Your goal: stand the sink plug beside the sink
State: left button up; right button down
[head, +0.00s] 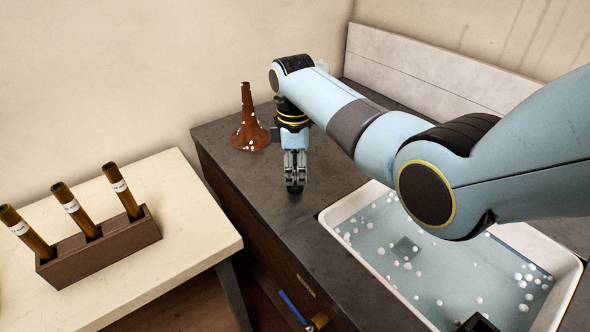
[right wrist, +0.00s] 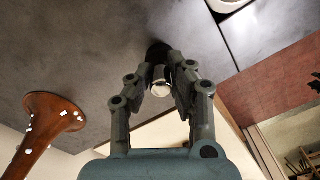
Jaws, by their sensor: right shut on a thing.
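My right gripper (head: 295,180) points down over the dark counter, left of the sink (head: 345,232). It is shut on the sink plug (head: 295,190), a small black piece at its fingertips. In the right wrist view, the gripper (right wrist: 160,75) has its fingers around the plug, with a pale round knob (right wrist: 162,89) between them and a black part beyond. The plug is upright, at or just above the counter; I cannot tell whether it touches. The sink is white-rimmed and holds water with white foam spots. My left gripper is not in view.
A brown horn bell (head: 248,132) with white spots stands on the counter (head: 228,168) behind and left of my gripper. A cream table (head: 190,225) at left bears a wooden rack (head: 100,255) with three labelled tubes. The counter around the plug is clear.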

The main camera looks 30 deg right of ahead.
aim_at(295, 167)
jog(key=shift+f, duration=0.55)
jog(key=c, duration=1.1)
grip_release()
jog(key=shift+c, duration=0.2)
notch_tip(295, 167, up, 12)
jog(key=shift+r, duration=0.1)
jog(key=shift+a, duration=0.1)
